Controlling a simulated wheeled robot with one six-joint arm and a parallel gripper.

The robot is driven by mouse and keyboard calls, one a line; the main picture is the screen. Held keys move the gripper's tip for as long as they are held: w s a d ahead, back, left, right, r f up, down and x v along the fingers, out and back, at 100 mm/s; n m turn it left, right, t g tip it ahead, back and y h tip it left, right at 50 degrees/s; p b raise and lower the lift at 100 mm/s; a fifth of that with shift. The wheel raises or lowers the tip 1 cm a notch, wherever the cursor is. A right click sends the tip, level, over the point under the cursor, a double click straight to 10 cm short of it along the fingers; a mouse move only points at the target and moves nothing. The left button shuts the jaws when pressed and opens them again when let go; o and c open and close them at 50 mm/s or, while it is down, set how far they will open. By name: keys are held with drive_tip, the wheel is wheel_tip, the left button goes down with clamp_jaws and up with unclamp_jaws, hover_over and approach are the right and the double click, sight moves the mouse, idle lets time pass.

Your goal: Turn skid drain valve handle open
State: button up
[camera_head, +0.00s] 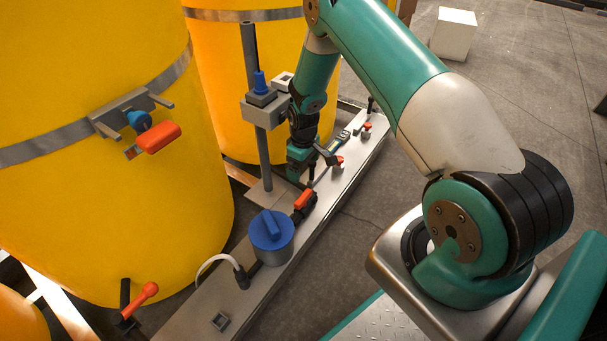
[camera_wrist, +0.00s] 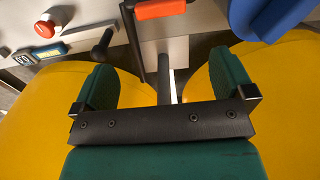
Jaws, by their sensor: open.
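An orange-red valve handle (camera_head: 304,199) sits on a dark valve body on the pale skid beside the blue pump; I take it as the skid drain valve handle. In the wrist view an orange handle (camera_wrist: 160,9) with a dark stem is cut by the top edge, beyond my fingertips and roughly between them. My gripper (camera_wrist: 167,75) is open, with two green fingers apart and nothing held. In the head view my gripper (camera_head: 303,160) hangs over the skid, behind the handle and apart from it. Its fingertips are partly hidden there.
The blue pump (camera_head: 271,238) and a grey post (camera_head: 255,110) stand close by. A red button (camera_head: 367,126) is farther along the skid (camera_head: 220,290). Large yellow tanks (camera_head: 100,190) crowd the left; one has another red handle (camera_head: 158,137).

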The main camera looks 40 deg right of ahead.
wheel_tip(320, 180, up, 2)
drive_tip(key=shift+r, duration=0.25)
drive_tip(key=shift+s, duration=0.1)
idle(0.4)
